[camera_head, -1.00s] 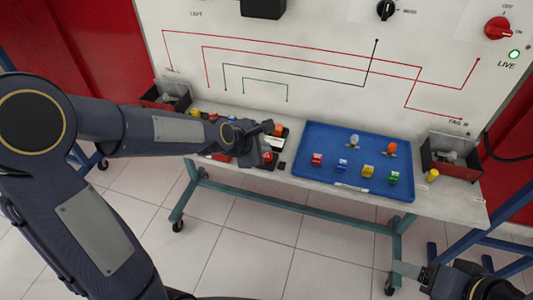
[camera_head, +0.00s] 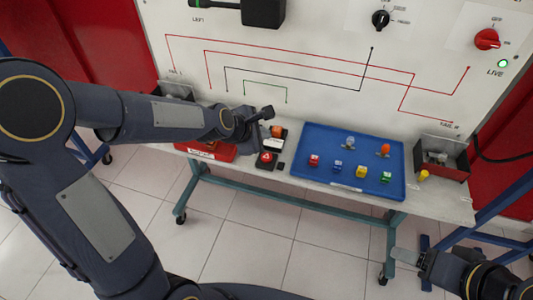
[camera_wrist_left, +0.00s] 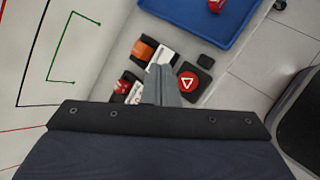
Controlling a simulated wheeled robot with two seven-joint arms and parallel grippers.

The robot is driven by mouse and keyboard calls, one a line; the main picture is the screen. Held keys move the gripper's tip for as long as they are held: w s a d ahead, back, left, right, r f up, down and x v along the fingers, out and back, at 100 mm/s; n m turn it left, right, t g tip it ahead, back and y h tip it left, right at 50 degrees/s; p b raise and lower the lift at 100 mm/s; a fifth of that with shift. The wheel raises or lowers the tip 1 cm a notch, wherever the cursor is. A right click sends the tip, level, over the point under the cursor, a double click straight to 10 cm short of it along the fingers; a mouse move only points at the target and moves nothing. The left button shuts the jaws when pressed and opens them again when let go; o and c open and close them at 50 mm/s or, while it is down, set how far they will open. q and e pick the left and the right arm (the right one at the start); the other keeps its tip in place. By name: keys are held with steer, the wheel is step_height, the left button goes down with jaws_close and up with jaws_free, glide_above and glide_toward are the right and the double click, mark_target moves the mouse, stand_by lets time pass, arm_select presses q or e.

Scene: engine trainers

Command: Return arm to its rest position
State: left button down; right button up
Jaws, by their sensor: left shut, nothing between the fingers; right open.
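My left arm reaches in from the left in the head view. Its gripper (camera_head: 265,112) is above the back of the bench, near a small device with a red triangle button (camera_head: 266,158). In the left wrist view the fingers of my left gripper (camera_wrist_left: 160,72) are shut together and empty, over the bench beside the red triangle button (camera_wrist_left: 188,83). My right gripper (camera_head: 405,256) is at the lower right, open, in front of the bench and away from the objects.
A blue tray (camera_head: 312,187) holds several small coloured blocks and two bulbs. A red tray (camera_head: 190,151) lies partly under my left arm. A bin (camera_head: 455,172) stands at the right end. The upright panel (camera_head: 330,40) rises behind the bench. Floor in front is clear.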

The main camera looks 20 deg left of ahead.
arm_select(q)
steer(key=s+a+r+m+g+p, duration=0.1)
steer(key=s+a+r+m+p, duration=0.3)
steer(key=s+r+m, duration=0.75)
steer(key=s+a+m+g+p, duration=0.1)
steer(key=s+m+p, duration=0.1)
steer(key=s+m, duration=0.6)
steer(key=s, duration=0.7)
steer(key=shift+s+m+g+p, duration=0.2)
steer(key=shift+m+g+p, duration=0.1)
steer(key=shift+m+p, duration=0.1)
steer(key=shift+a, duration=0.1)
